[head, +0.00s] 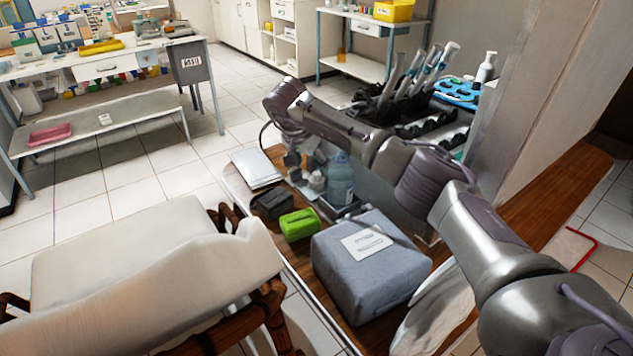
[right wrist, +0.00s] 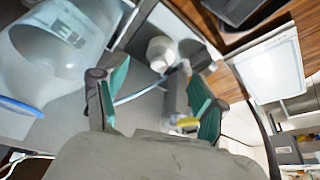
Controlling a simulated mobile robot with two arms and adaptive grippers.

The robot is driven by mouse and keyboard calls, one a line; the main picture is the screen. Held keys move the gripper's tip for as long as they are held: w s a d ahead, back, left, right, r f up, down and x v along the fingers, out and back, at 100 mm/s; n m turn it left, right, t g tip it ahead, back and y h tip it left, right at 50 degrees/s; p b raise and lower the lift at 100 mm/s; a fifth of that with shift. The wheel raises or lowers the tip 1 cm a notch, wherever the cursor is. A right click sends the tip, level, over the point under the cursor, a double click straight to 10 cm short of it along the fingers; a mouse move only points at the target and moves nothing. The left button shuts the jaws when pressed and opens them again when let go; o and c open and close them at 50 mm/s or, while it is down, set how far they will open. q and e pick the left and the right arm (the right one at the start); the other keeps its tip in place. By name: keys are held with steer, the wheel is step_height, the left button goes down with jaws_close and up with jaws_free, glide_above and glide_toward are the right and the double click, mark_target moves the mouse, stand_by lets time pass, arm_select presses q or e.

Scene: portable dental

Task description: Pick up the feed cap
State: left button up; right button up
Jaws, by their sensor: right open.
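My right gripper (head: 293,168) points down over a tray area on the wooden bench in the head view. In the right wrist view its two teal-padded fingers (right wrist: 155,98) are apart, open. A thin blue-grey tube and a small piece with a yellow part (right wrist: 187,124) show between or beyond them; I cannot tell whether they touch a finger. A white rounded cap-like piece (right wrist: 162,50) lies beyond the fingertips, beside a dark grey fitting (right wrist: 197,56). I cannot tell for sure which piece is the feed cap. My left gripper is not in view.
A clear bluish bottle (head: 340,182) stands close to the right gripper; it fills the upper left of the right wrist view (right wrist: 62,45). A green case (head: 299,224), dark pouch (head: 271,204) and grey-blue box (head: 370,262) lie nearby. A pale padded chair (head: 150,270) stands left.

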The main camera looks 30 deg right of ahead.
mark_target(316, 174)
steer(key=x, duration=0.6)
steer(key=shift+w+d+r, duration=0.1)
steer(key=shift+d+r, duration=0.05)
steer(key=shift+w+d+f, duration=0.1)
steer(key=shift+f, duration=0.15)
steer(key=c, duration=1)
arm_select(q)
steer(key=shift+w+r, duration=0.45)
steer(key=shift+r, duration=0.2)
arm_select(e)
steer(key=shift+c, duration=0.2)
